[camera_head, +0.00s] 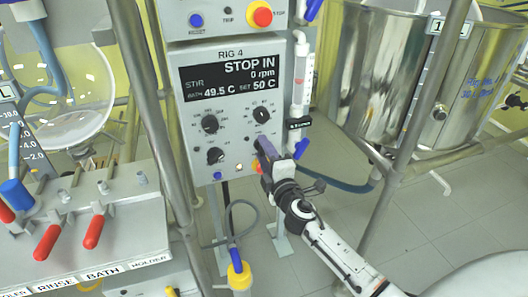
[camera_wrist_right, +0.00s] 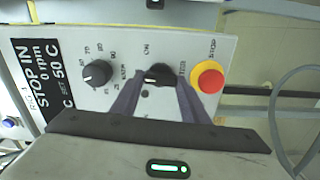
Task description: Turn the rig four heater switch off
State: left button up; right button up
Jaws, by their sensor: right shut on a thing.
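The rig four panel (camera_head: 222,110) faces me in the head view, with a black display reading STOP IN, 0 rpm, bath 49.5 C and set 50 C. In the wrist view, a black switch knob (camera_wrist_right: 157,75) sits between a numbered dial and a red button, with an ON mark near it. My right gripper (camera_head: 265,151) is at the panel's lower right and hides this knob in the head view. In the wrist view, the fingers of the right gripper (camera_wrist_right: 158,88) are closed around the knob, one on each side. My left gripper is not in view.
A red button on a yellow base (camera_wrist_right: 207,78) is close beside the right finger. Other black dials (camera_head: 210,124) are on the panel. A syringe-like tube (camera_head: 301,75) and a metal post (camera_head: 425,95) stand to the right. Red-handled valves (camera_head: 93,231) are at left.

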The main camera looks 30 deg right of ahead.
jog(key=shift+n, duration=0.6)
jog(key=o, duration=1.1)
jog(key=shift+c, duration=0.2)
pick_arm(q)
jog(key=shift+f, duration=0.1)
pick_arm(e)
jog(key=v, duration=1)
jog(key=shift+s, duration=0.15)
jog(key=shift+a+f, duration=0.1)
pick_arm(q)
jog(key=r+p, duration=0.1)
jog(key=p, duration=0.1)
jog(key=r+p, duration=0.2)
jog(key=p, duration=0.1)
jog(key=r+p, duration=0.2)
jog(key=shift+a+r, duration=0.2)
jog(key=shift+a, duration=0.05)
pick_arm(e)
jog(key=s+a+f+m+g+y, duration=0.3)
jog(key=s+a+f+m, duration=0.3)
jog(key=s, duration=0.5)
jog(key=s+a+f+m+g+y, duration=0.3)
jog(key=s+a+f+m+g, duration=0.3)
jog(key=s+a+f, duration=0.3)
jog(key=s+a+m, duration=0.1)
jog(key=s, duration=0.1)
jog(key=shift+s+a+m, duration=0.25)
jog(key=shift+m, duration=0.05)
